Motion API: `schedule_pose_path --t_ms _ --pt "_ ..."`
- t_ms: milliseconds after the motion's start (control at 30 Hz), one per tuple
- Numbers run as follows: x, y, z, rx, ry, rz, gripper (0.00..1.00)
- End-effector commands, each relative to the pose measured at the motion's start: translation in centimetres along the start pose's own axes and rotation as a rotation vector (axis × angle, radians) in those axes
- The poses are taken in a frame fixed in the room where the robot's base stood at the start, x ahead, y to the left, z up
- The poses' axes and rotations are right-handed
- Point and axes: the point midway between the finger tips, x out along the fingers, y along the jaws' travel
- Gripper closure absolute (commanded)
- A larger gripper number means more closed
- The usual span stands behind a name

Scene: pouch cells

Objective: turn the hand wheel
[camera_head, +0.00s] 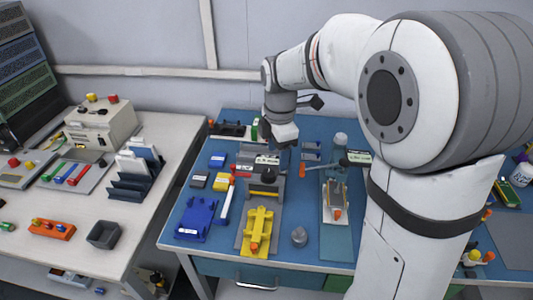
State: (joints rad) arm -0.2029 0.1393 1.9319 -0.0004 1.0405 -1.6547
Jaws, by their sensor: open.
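I cannot pick out the hand wheel for certain. A dark round part (269,177) sits on top of a small grey fixture (263,193) in the middle of the blue bench and may be it. My gripper (281,143) points down above the back of that fixture, apart from the dark part and a little behind it in the picture. The jaws are open and look empty, but they are small and partly hidden by the wrist. A yellow clamp-like piece (258,229) lies in front of the fixture.
A blue block (196,218) and small blue, yellow and black boxes lie left of the fixture. A bar with an orange end (306,167) and a clear bottle (340,143) stand right of it. A white table (160,180) stands left.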

Motion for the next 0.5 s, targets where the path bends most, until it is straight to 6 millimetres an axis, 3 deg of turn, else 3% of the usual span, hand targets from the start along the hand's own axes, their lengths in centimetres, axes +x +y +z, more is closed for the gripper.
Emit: schedule_pose_path --t_ms 200,367,500 --pt "1.3 2.8 -1.2 -0.267 0.006 -0.027 0.41" --pt "2.3 3.1 -1.3 -0.306 0.008 -0.033 0.41" --pt "4.5 2.9 -1.3 -0.304 0.008 -0.033 0.41"
